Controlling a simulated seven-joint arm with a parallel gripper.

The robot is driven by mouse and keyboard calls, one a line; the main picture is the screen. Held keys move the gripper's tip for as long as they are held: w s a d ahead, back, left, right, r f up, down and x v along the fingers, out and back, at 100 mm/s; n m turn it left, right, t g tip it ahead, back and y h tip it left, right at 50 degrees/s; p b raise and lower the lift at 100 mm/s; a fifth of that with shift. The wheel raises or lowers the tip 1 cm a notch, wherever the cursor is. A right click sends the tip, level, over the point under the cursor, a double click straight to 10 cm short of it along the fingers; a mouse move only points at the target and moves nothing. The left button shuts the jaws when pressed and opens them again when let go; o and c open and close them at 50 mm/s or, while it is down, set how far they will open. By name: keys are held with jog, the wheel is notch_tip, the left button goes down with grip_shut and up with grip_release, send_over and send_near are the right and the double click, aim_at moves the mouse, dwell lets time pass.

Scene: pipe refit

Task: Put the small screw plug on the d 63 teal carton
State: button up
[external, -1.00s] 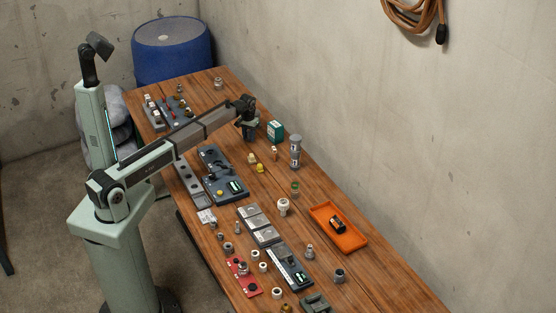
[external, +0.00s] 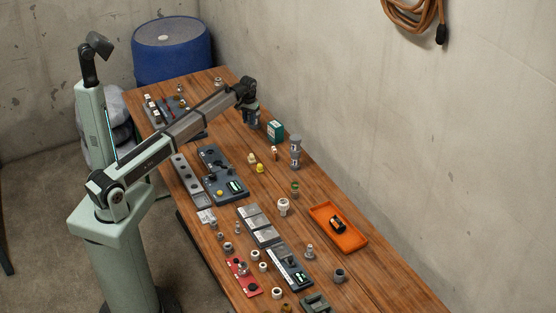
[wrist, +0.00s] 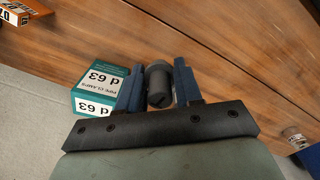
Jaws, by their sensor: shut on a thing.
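My gripper (wrist: 158,88) is shut on a small dark grey screw plug (wrist: 158,75), held between its blue fingers. In the external view my gripper (external: 251,118) is over the far part of the bench, and the plug is too small to make out. The teal carton (wrist: 100,80) is marked d 63 on its white label. It is just left of the fingers in the wrist view and partly hidden by the left finger. In the external view the carton (external: 275,131) stands right of my gripper, near the wall-side edge.
A grey cylindrical fitting (external: 295,151) stands beyond the carton towards the front. Small yellow fittings (external: 260,168) and an orange tray (external: 322,214) are further forward. In the wrist view an orange labelled box (wrist: 22,14) is cut off at upper left. Bare wood lies above the fingers.

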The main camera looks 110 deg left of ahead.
notch_tip(320, 180, up, 10)
jog(key=n, duration=0.1)
send_over(275, 124)
jog(key=shift+a+f, duration=0.2)
jog(key=shift+f, duration=4.6)
jog(key=shift+f, duration=0.15)
jog(key=o, duration=1)
notch_tip(275, 124, up, 12)
